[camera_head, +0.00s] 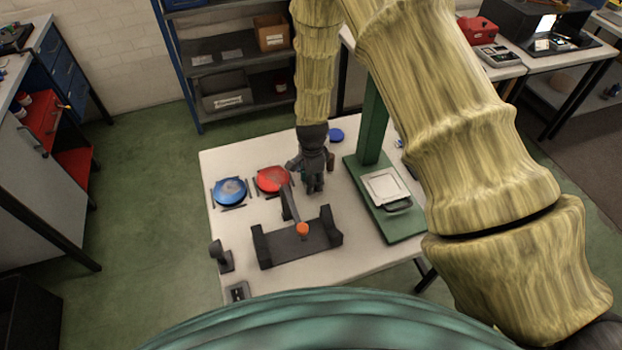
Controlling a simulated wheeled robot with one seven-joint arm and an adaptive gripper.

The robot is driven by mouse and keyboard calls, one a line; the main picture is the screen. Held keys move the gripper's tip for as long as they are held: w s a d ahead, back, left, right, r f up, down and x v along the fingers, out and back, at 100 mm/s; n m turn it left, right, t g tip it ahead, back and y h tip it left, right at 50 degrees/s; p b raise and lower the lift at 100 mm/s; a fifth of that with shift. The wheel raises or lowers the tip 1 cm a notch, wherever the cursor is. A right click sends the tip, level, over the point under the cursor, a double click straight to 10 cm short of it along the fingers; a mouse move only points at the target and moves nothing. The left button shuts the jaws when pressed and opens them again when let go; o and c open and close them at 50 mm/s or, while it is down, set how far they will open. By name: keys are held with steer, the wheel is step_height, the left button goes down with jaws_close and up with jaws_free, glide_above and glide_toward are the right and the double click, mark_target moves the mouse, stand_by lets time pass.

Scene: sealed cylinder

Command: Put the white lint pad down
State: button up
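My gripper (315,188) is dark grey and hangs pointing down over the middle of the white table (212,165), to the right of a red round dish (272,179). Its fingertips look close together, and I cannot make out a pad between them. I cannot pick out the white lint pad for certain. A pale square plate (384,186) with a dark handle lies on the base of a green stand (404,226), to the right of my gripper. A small brown thing (331,160) shows at my gripper's right side.
A blue round dish (230,191) is left of the red one. A blue disc (336,135) lies at the table's back. A small black device (220,257) stands at the left edge.

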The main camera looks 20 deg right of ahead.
steer(key=shift+f, duration=0.15)
steer(key=o, duration=1)
steer(key=shift+r, duration=0.2)
steer(key=shift+r+b, duration=2.15)
steer(key=shift+r, duration=3.75)
